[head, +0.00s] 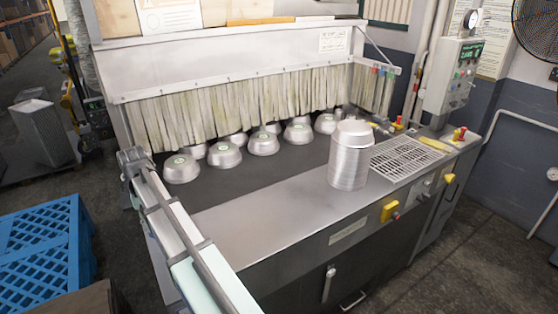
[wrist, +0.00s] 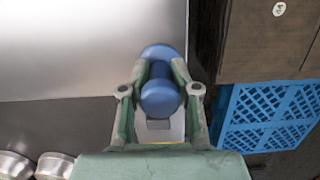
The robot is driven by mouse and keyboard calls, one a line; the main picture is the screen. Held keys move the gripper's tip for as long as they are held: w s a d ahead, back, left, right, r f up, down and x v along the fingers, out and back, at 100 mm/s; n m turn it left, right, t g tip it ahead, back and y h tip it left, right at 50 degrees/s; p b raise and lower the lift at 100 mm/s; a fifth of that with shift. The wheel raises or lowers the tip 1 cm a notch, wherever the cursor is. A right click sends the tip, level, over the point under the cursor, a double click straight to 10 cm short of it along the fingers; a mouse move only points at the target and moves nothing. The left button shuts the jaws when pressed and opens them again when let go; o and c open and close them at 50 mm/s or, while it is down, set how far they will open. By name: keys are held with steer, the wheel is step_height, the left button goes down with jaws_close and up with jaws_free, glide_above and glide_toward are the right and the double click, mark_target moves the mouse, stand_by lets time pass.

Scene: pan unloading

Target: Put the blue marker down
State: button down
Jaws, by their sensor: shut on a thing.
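The blue marker (wrist: 161,97) is a rounded blue piece with a thick near end and a wide round far part. It shows in the wrist view only. My gripper (wrist: 161,72) has green fingers closed on it from both sides, around its narrower middle. The marker appears in front of the right end of a bare grey metal surface (wrist: 80,45). I cannot tell its height above that surface or whether it touches anything below. I cannot make out the marker or the gripper's fingers in the head view.
Several upturned metal pans (head: 225,155) sit on the dark belt (head: 200,200) by the strip curtain (head: 230,100). A stack of pans (head: 347,165) stands on the steel counter (head: 260,215), left of a grate (head: 408,158). The counter's left part is clear. A blue crate (head: 40,250) stands left.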

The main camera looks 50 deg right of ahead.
steer(key=w+d+r+m+b, duration=0.1)
steer(key=w+d+r+m, duration=0.2)
steer(key=d, duration=0.4)
steer(key=w+d+r+m+t+b, duration=0.15)
steer(key=d+m, duration=0.25)
steer(key=d, duration=0.4)
steer(key=w+d+r+m+b, duration=0.1)
steer(key=w+d+r+m, duration=0.2)
steer(key=d, duration=0.4)
step_height(320, 180, up, 4)
steer(key=m+t, duration=0.2)
steer(key=m, duration=1.4)
glide_above(214, 185)
steer(key=shift+g, duration=0.25)
steer(key=f+p, duration=0.1)
steer(key=f, duration=0.5)
steer(key=f+p, duration=0.2)
steer(key=f, duration=0.5)
steer(key=s+f+p, duration=0.1)
steer(key=f, duration=0.5)
steer(key=shift+f, duration=0.15)
steer(key=shift+f, duration=0.2)
steer(key=c, duration=0.8)
jaws_free()
steer(key=shift+c, duration=0.2)
steer(key=shift+r, duration=0.1)
